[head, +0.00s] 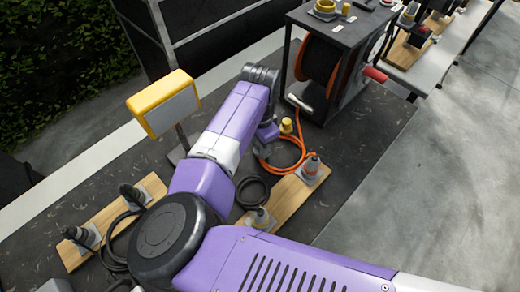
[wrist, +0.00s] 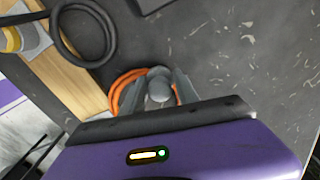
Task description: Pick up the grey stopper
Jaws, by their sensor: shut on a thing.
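The grey stopper (wrist: 158,90) shows in the wrist view as a rounded grey piece between the two fingers of my gripper (wrist: 157,84). The fingers are shut on it, one on each side. In the head view my gripper (head: 267,137) points down near the orange cable, and the stopper cannot be made out there. Whether the stopper touches the floor is hard to tell.
An orange cable (head: 293,146) lies coiled beside my gripper. A yellow stopper (head: 286,126) stands close by. Wooden boards (head: 287,196) with plugs lie nearer, and a dark cart (head: 337,75) with a cable reel stands behind. A yellow lamp (head: 163,102) stands left.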

